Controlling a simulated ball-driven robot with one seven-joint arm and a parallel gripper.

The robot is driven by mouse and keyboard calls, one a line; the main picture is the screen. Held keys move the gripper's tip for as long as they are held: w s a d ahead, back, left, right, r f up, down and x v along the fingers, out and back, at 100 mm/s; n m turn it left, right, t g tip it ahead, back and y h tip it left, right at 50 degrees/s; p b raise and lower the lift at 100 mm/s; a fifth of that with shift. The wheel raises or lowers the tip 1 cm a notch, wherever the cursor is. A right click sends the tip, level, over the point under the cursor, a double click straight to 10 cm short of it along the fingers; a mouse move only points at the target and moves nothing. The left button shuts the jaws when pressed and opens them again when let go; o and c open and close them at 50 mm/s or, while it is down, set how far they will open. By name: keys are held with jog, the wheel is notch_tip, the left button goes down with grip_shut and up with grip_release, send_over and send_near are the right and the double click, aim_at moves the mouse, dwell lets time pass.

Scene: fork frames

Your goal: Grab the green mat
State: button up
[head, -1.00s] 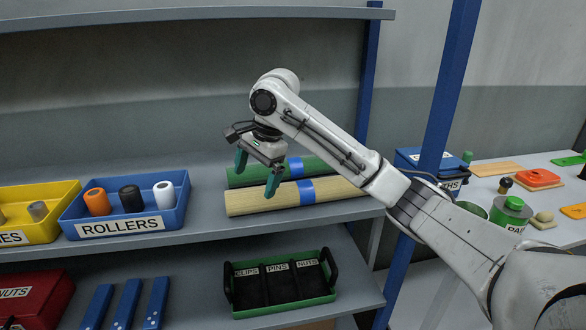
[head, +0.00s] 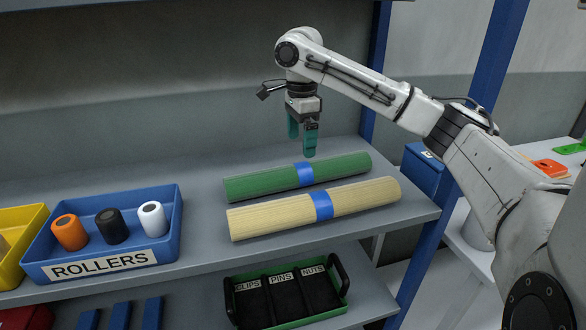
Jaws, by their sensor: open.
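The green mat (head: 262,183) is rolled up, with a blue band around its middle. It lies on the shelf behind a rolled beige mat (head: 275,216), which has a blue band too. My gripper (head: 302,148) points down with its two teal fingers apart and empty. In the picture the fingertips are just above the green mat's blue band; the exact gap in height and depth is hard to tell.
A blue bin (head: 170,231) labelled ROLLERS holds three rollers left of the mats. A blue shelf post (head: 470,110) stands on the right. A black and green tray (head: 285,295) sits on the shelf below. The shelf behind the mats is clear.

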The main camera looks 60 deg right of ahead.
aim_at(301, 164)
notch_tip(301, 164, down, 5)
jog(key=shift+f, duration=0.1)
jog(key=shift+s+f+p, duration=0.1)
jog(key=shift+f+p, duration=0.4)
jog(key=shift+f, duration=2.15)
jog(key=shift+r, duration=0.1)
jog(key=c, duration=1.4)
